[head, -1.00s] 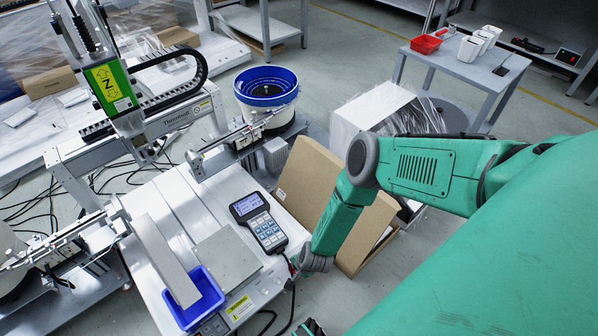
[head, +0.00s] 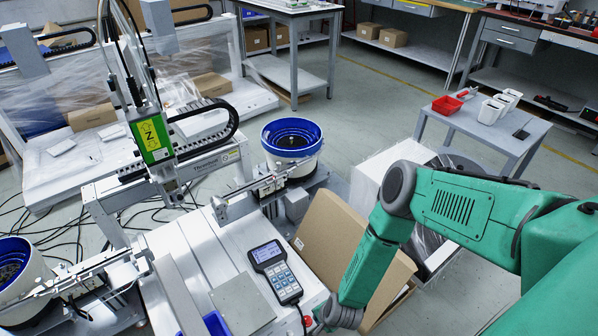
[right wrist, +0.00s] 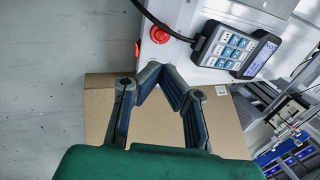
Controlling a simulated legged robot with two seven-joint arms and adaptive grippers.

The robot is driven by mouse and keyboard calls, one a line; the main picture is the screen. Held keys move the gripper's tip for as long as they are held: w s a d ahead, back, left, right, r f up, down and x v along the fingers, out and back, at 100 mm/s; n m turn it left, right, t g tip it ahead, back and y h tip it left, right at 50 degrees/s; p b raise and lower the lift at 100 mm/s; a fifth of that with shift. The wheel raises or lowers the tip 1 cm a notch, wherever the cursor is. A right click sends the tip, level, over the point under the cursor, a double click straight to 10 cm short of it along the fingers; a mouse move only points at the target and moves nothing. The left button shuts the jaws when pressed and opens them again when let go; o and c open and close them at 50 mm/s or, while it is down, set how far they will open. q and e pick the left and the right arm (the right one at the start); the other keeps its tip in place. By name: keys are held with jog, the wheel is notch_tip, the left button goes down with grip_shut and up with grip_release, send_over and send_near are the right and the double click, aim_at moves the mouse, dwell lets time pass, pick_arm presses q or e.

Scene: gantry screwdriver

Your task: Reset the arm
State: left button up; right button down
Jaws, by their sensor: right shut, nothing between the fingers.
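My right arm (head: 440,200) is green and reaches in from the right in the head view, bent downward at the elbow. Its lower end is at the bottom edge, by the box and the machine's front corner. The right gripper (right wrist: 160,74) shows in the right wrist view with its fingertips together and nothing between them. It is in front of the cardboard box and near the red button (right wrist: 172,32); I see no contact. My left arm and left gripper are not in the head view.
A gantry screwdriver machine (head: 152,135) stands left, with a keypad pendant (head: 275,272) on its bed. A blue bowl feeder (head: 291,135) stands behind. A cardboard box (head: 340,232) leans beside the bed. A grey table (head: 460,125) holds red and white bins. Grey floor lies between.

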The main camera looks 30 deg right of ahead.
jog(key=s+a+r+n+g+y+p, duration=0.1)
jog(key=s+a+r+n+p, duration=0.1)
jog(key=a+r+n, duration=0.3)
jog(key=s+a+r+n+y+p, duration=0.1)
jog(key=s+a+r+n+p, duration=0.15)
jog(key=r, duration=0.55)
pick_arm(q)
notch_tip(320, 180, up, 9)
jog(key=p, duration=0.4)
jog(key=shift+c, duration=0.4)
pick_arm(e)
jog(key=s+d+r+n+g, duration=0.1)
jog(key=s+d+r+n, duration=0.2)
jog(key=r, duration=0.4)
jog(key=s+d+r+n+h, duration=0.1)
jog(key=s+d+r+n, duration=0.2)
jog(key=r, duration=0.4)
jog(key=s+d+r+n+g+h, duration=0.1)
jog(key=s+d+r+n, duration=0.1)
jog(key=s+r+n, duration=0.2)
notch_tip(320, 180, up, 3)
jog(key=shift+s+d+g, duration=0.3)
jog(key=shift+s+d, duration=0.1)
jog(key=shift+s, duration=0.15)
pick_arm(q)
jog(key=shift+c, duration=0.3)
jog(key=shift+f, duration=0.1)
pick_arm(e)
jog(key=shift+r, duration=0.1)
